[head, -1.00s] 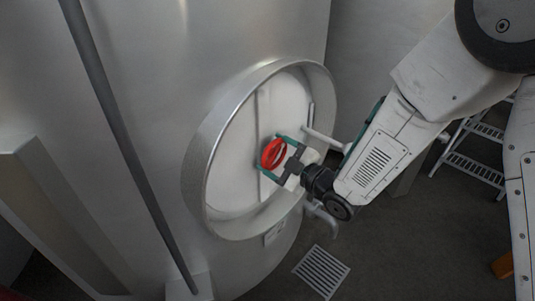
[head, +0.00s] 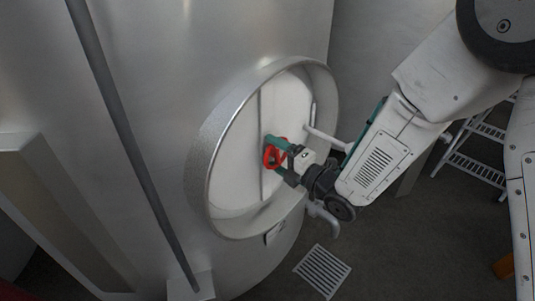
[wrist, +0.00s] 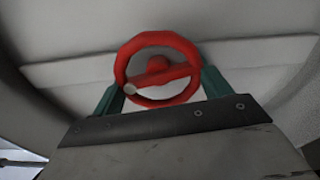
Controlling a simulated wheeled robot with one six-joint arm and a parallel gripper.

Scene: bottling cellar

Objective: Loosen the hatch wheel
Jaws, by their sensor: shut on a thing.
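The red hatch wheel (head: 269,156) sits at the middle of the round white hatch (head: 234,178) on the big metal tank. In the wrist view the wheel (wrist: 158,68) shows a ring, a slanting crossbar with a hub, and a pale knob at its lower left. My gripper (head: 272,153) is shut on the wheel, with its green fingers on either side of the rim. In the wrist view the fingers (wrist: 160,90) stand left and right of the ring. The lowest part of the rim is close to the gripper's dark plate.
A raised metal collar (head: 204,165) surrounds the hatch. A pale handle bar (head: 325,139) is at the hatch's right. A pipe outlet (head: 325,219) is below. A floor grate (head: 322,271) and white steps (head: 475,160) stand apart. A dark pole (head: 122,130) runs down at left.

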